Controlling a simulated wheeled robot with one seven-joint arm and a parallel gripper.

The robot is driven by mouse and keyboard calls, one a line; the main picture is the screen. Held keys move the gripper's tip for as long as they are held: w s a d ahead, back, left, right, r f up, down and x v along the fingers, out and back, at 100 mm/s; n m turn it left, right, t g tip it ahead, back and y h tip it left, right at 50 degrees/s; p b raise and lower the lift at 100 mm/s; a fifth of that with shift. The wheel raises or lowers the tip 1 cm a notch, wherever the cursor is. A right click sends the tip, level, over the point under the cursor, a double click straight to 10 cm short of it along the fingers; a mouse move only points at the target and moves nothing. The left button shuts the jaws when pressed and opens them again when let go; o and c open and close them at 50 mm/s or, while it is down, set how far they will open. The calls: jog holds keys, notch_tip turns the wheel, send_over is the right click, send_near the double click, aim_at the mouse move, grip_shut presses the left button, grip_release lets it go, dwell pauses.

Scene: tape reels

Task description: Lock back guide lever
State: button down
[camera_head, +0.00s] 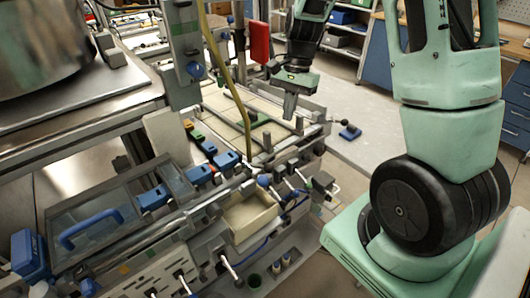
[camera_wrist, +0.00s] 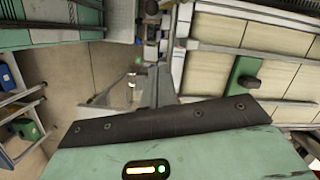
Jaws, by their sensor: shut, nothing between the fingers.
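My gripper (camera_head: 290,106) points down above the back part of the machine's frame in the head view. Its fingers are together and I see nothing held. In the wrist view the closed fingers (camera_wrist: 160,88) stick out past the dark plate. A black-knobbed handle on a blue base (camera_head: 349,132) stands at the right of the frame, apart from the gripper. A ball-topped lever (camera_head: 263,181) stands nearer the front. A green block with a dark knob (camera_wrist: 244,74) lies right of the fingers in the wrist view. I cannot tell which part is the back guide lever.
The machine bed has pale panels (camera_head: 222,103) between metal rails. A yellow hose (camera_head: 238,90) hangs left of my gripper. Blue clamps (camera_head: 226,160) and white-handled levers (camera_head: 230,265) line the front.

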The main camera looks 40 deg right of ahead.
jog(key=shift+s+a+f+p, duration=0.35)
jog(key=shift+a+f+p, duration=0.5)
jog(key=shift+f, duration=0.85)
jog(key=shift+s+a+f+p, duration=0.45)
jog(key=shift+a+f, duration=0.7)
jog(key=shift+f, duration=0.6)
jog(key=shift+s+a+f+p, duration=0.3)
jog(key=shift+a+f+p, duration=0.55)
jog(key=shift+f, duration=0.85)
jog(key=shift+a, duration=0.3)
